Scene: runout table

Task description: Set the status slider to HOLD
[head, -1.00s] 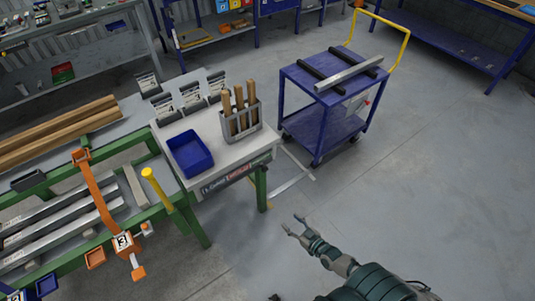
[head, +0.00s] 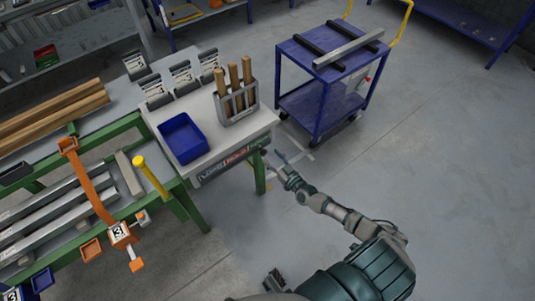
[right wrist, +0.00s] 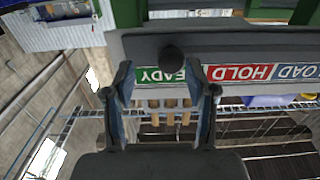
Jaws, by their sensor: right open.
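The status strip (head: 228,163) runs along the front edge of the white-topped table. In the right wrist view the strip shows a green READY field (right wrist: 150,75), a red HOLD field (right wrist: 240,73) and a blue LOAD field (right wrist: 296,71). A round black slider knob (right wrist: 172,60) stands at the READY field. My right gripper (head: 281,163) is open beside the strip's right end; in the right wrist view its fingertips (right wrist: 160,66) appear on either side of the knob, contact unclear. My left gripper (head: 275,280) shows only partly at the bottom; its jaws are unclear.
A blue bin (head: 185,138) and a grey holder (head: 238,108) with wooden handles stand on the white top. A blue cart (head: 310,70) stands behind to the right. A green table leg (head: 259,174) is below the strip. The floor at right is clear.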

